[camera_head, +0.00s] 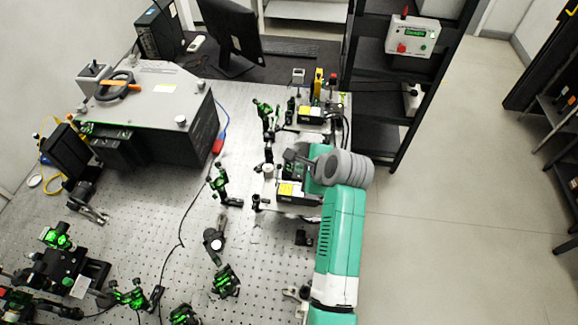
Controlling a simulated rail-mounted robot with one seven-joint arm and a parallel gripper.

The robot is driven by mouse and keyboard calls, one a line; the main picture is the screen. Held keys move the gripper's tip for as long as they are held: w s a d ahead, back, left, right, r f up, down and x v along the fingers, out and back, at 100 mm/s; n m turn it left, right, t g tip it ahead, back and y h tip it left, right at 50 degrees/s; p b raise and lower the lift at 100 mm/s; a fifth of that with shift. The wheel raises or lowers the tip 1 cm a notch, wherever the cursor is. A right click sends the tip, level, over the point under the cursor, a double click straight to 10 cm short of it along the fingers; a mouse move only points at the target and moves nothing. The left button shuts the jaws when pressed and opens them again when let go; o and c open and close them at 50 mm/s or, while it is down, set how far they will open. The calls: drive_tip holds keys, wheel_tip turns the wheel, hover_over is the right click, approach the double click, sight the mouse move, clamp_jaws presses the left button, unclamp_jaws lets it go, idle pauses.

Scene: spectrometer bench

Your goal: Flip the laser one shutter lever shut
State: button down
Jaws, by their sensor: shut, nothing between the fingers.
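Two small black laser boxes with yellow labels stand at the right side of the optical table. The nearer laser (294,193) is just below my gripper in the picture; the farther laser (311,114) is above it. I cannot read which one is laser one. The shutter lever is too small to make out or is hidden by my gripper and arm. My gripper (291,162) is dark, small in view and shut, with nothing held. It is over the far edge of the nearer laser; I cannot tell whether it touches anything.
The perforated optical table (190,225) carries several green-lit optic mounts at left and front. A large grey-black instrument box (160,110) stands at back left. A monitor (232,38) is behind. A black rack (385,85) with a control box (412,36) stands at right. The floor (450,200) is clear.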

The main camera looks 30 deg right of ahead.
drive_tip(key=b+x, duration=0.1)
drive_tip(key=x, duration=0.9)
drive_tip(key=shift+b, duration=0.3)
